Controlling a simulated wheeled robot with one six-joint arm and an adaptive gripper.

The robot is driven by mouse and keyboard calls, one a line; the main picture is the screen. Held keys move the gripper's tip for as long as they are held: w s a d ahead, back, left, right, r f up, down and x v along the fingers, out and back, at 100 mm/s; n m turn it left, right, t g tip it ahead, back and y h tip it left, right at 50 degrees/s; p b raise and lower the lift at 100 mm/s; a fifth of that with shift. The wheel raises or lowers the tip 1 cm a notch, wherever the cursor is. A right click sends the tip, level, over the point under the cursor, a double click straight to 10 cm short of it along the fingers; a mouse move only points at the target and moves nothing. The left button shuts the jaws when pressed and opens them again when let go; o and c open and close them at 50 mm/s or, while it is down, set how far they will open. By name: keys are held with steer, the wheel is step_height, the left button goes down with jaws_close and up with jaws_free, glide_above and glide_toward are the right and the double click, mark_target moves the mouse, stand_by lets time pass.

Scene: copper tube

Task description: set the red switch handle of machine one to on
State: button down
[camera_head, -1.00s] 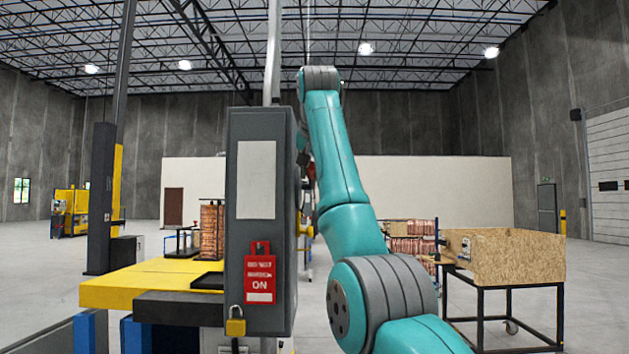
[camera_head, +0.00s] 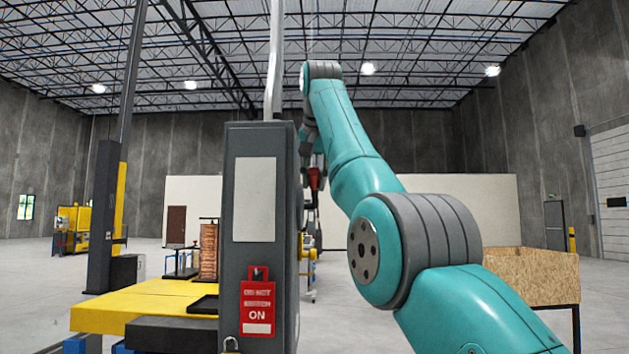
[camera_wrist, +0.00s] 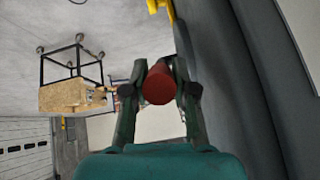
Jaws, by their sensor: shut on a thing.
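The red switch handle shows in the wrist view as a round red end (camera_wrist: 159,86). My gripper (camera_wrist: 160,70) has one finger on each side of it and is shut on it. In the head view a small red piece (camera_head: 315,179) shows beside the right side of the grey cabinet (camera_head: 282,200), just below my dark gripper (camera_head: 311,160). The cabinet's side face is seen edge-on in the head view, so the handle's mount and exact angle are hidden. In the wrist view a grey surface (camera_wrist: 215,60) lies close on the right.
A red tag (camera_head: 257,303) hangs on the cabinet front. A yellow table (camera_head: 140,300) stands at left. A wooden crate (camera_head: 530,272) on a stand is at right, also in the wrist view (camera_wrist: 62,94). Open floor lies between.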

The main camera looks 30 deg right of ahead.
steer(key=c, duration=0.9)
jaws_free()
steer(key=shift+f, duration=0.25)
